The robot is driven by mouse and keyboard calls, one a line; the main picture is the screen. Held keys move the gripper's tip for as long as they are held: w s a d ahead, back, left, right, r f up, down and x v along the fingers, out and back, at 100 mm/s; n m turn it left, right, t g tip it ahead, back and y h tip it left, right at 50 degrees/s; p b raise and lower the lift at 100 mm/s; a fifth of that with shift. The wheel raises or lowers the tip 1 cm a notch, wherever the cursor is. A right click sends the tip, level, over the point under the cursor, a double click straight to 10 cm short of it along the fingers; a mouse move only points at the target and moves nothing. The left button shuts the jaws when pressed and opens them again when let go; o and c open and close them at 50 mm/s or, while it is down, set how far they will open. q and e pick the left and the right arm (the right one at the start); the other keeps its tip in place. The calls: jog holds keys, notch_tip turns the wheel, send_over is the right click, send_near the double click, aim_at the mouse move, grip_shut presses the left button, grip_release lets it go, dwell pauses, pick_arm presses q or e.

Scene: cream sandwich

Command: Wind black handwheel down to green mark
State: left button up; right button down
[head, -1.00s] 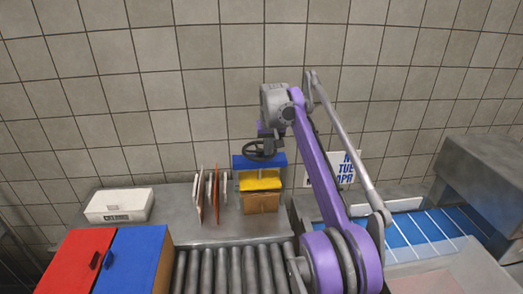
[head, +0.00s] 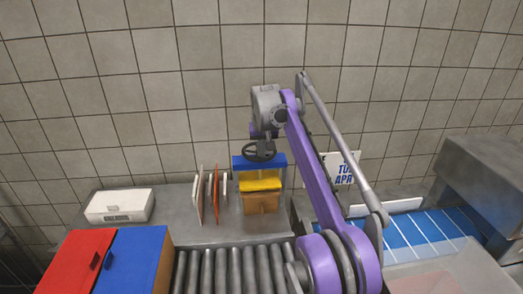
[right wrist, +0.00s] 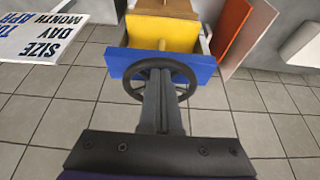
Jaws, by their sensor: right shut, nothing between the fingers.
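The black handwheel (head: 259,156) sits on top of a small press with a blue crossbar (head: 241,163). Below are a yellow plate (head: 260,184) and a brown block (head: 261,203). My right gripper (head: 261,143) points down over the wheel. In the right wrist view its shut, empty fingers (right wrist: 159,76) overlap the middle of the wheel (right wrist: 131,84); whether they touch it, I cannot tell. I see no green mark. My left gripper is out of view.
Several upright boards (head: 216,193) stand just left of the press. A white box (head: 120,206) lies farther left. Red (head: 72,262) and blue (head: 135,257) boxes and rollers (head: 220,272) are in front. A lettered sign (head: 343,168) and blue conveyor (head: 400,235) are to the right.

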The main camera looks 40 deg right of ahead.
aim_at(249, 155)
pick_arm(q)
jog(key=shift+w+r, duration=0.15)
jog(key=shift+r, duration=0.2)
pick_arm(e)
jog(key=shift+w+a, duration=0.7)
jog(key=shift+a, duration=0.1)
pick_arm(q)
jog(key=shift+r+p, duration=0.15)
jog(key=shift+p, duration=0.2)
pick_arm(e)
jog(key=shift+w+a+r, duration=0.1)
jog(key=shift+w+a, duration=0.25)
jog(key=shift+w, duration=0.1)
jog(key=shift+w+a+p, duration=0.15)
jog(key=shift+w+p, duration=0.15)
jog(key=shift+p, duration=0.1)
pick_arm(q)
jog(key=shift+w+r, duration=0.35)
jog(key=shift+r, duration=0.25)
pick_arm(e)
jog(key=shift+w, duration=0.2)
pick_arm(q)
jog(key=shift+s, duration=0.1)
pick_arm(e)
jog(key=shift+s, duration=0.1)
